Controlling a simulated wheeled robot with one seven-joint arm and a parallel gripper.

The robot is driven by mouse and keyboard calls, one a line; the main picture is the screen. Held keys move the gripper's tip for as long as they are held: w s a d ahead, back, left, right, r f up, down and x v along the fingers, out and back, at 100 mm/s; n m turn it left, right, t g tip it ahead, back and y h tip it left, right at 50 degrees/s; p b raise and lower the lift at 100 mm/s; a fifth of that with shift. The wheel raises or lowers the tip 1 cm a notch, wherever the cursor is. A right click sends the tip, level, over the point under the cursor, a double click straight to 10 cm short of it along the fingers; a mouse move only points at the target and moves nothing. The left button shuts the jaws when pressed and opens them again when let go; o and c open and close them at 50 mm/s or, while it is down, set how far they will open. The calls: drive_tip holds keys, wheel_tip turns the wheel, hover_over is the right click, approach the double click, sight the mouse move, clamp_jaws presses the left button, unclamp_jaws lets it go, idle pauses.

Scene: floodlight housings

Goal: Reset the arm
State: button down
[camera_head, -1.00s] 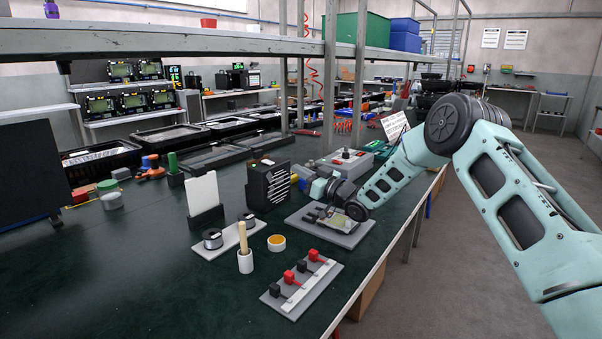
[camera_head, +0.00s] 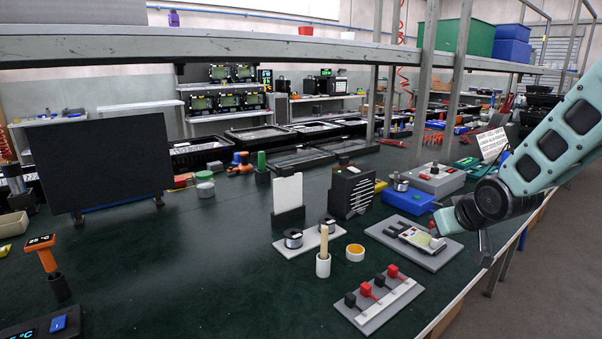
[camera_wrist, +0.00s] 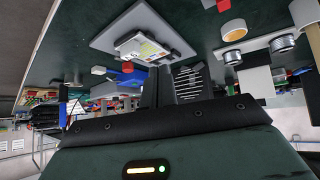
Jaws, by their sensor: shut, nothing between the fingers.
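My gripper (camera_wrist: 158,88) shows in the wrist view as two dark fingers close together, shut with nothing between them. In the head view my arm reaches in from the right, and its wrist end hangs by the table's right edge, beside a grey board. I cannot make out the fingers clearly there. The grey board (camera_head: 438,259) carries a floodlight housing (camera_head: 417,237) with a pale, yellowish face and dark parts next to it. The housing also shows in the wrist view (camera_wrist: 143,47), beyond the fingers and apart from them.
Near my wrist are a blue box (camera_head: 405,202), a grey box with a red button (camera_head: 437,184) and a black slotted unit (camera_head: 351,193). A plate with red and black clamps (camera_head: 383,303) lies in front. A shelf beam (camera_head: 250,46) and posts stand behind. The aisle at right is clear.

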drive_tip(key=s+d+f+m+g, duration=0.15)
drive_tip(key=s+g, duration=0.45)
drive_tip(key=s, duration=1.6)
drive_tip(key=s+a+r+n+g, duration=0.1)
drive_tip(key=s+a+n, duration=0.3)
drive_tip(key=s+a, duration=0.4)
drive_tip(key=s+a+r+n+g, duration=0.1)
drive_tip(key=s+a+n, duration=0.2)
drive_tip(key=s+a, duration=0.55)
drive_tip(key=w+a+r+p, duration=0.2)
drive_tip(key=w+r+p, duration=0.1)
drive_tip(key=r+p, duration=0.9)
drive_tip(key=shift+w+r+p, duration=0.25)
drive_tip(key=shift+w+p, duration=0.05)
